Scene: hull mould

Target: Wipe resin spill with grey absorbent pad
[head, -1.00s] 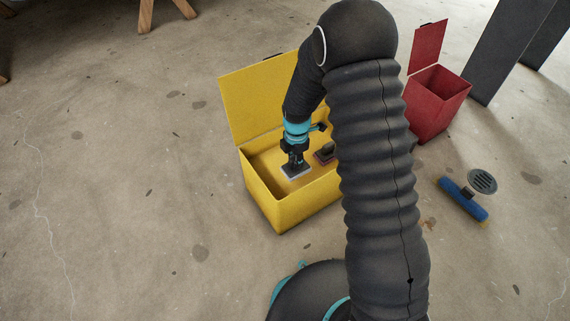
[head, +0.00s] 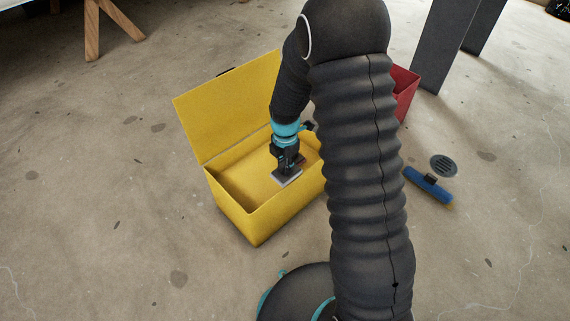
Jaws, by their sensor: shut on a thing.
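My gripper (head: 287,164) points down inside the open yellow box (head: 257,222). It is shut on the grey absorbent pad (head: 287,178), which lies flat beneath the fingers. I cannot tell whether the pad touches the box floor or hangs just above it. I cannot make out the resin spill; my arm hides part of the floor.
The yellow lid (head: 228,103) stands open at the back left. A red box (head: 404,88) is mostly hidden behind my arm. A blue brush-like tool (head: 428,186) lies near a round floor drain (head: 444,165). Grey uprights (head: 440,45) stand behind. The floor at left is clear.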

